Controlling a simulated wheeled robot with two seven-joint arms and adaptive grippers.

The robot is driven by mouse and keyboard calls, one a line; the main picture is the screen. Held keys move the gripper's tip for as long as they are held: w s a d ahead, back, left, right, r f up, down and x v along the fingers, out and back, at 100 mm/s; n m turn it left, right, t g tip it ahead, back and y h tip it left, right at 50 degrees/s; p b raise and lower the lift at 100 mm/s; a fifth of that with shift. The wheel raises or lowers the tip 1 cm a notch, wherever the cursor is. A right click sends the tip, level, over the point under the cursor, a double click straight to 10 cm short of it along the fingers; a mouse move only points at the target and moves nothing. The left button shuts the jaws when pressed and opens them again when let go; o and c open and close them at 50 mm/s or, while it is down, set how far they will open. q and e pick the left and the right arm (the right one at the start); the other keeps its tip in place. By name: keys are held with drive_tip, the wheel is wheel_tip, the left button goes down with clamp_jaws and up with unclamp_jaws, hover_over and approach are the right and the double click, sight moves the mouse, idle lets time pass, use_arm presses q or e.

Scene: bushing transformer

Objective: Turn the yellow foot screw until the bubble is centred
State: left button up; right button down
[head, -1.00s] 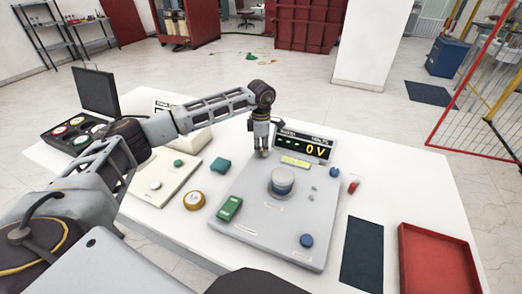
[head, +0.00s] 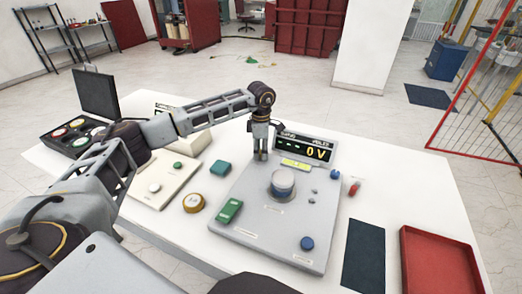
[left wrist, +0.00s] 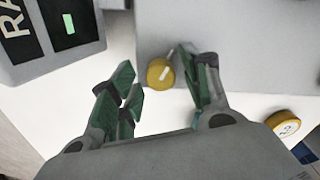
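The yellow foot screw (left wrist: 160,72) is a round knob with a pale mark, at the edge of the grey plate in the left wrist view. My left gripper (left wrist: 157,77) is open, its green-padded fingers on either side of the screw. The right-hand finger is close to the knob; I cannot tell if it touches. In the head view my left gripper (head: 261,156) points down at the plate's far left corner and hides the screw. The yellow-green level strip (head: 296,163) lies on the grey plate (head: 262,226); its bubble is too small to read. My right gripper is out of view.
A display reading 0 V (head: 305,148) stands behind the plate. A blue-banded cylinder (head: 282,185), a green block (head: 229,210) and a blue knob (head: 307,243) are on it. A brass-rimmed disc (head: 193,203) lies left; a red tray (head: 438,262) is right.

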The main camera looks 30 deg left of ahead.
use_arm(q)
wheel_tip(320, 180, up, 12)
idle(1.1)
idle(0.5)
